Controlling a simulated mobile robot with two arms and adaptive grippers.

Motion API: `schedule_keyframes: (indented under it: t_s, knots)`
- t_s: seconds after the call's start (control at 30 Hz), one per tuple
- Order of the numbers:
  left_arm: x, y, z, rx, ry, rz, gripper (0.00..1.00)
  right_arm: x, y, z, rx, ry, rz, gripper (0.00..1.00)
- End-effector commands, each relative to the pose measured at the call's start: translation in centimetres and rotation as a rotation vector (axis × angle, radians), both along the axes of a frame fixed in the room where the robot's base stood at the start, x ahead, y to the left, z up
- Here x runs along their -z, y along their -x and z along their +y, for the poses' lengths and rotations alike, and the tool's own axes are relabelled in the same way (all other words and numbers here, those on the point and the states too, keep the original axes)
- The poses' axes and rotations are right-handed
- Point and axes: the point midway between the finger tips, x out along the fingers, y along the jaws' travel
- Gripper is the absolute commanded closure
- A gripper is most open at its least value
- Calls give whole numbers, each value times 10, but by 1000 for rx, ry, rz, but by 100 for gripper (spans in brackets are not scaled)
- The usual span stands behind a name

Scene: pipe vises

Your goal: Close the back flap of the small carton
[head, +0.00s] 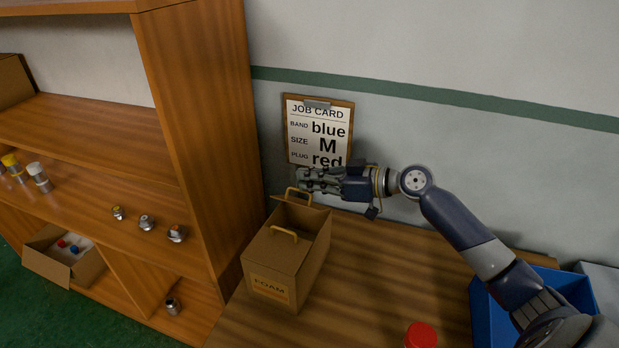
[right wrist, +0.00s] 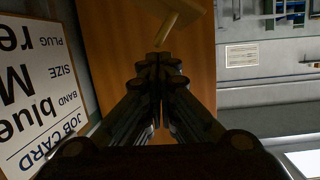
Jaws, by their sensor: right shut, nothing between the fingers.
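The small brown carton (head: 272,262), marked FOAM, stands on the wooden table. Its front flap, with a tan handle (head: 284,233), appears to lie over the near part of the top. The back flap's handle (head: 298,192) sticks up at the far edge; that flap appears raised, with a dark opening in front of it. My right gripper (head: 304,180) is shut and empty, just above and behind this handle. In the right wrist view the closed fingertips (right wrist: 160,65) are close to the handle (right wrist: 168,30); contact cannot be told. My left gripper is not in view.
A job card clipboard (head: 320,130) hangs on the wall just behind my right gripper. A wooden shelf (head: 195,130) stands left of the carton. A blue bin (head: 485,315) and a red-topped item (head: 420,336) are at the right. The table's middle is clear.

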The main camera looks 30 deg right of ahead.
Motion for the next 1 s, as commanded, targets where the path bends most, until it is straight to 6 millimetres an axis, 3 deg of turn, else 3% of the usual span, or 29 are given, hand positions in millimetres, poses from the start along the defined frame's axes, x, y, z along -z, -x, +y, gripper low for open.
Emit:
schedule_keyframes:
  t_s: [1.0]
  knots:
    - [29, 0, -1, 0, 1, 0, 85, 10, 11, 13, -1, 121, -94, 100]
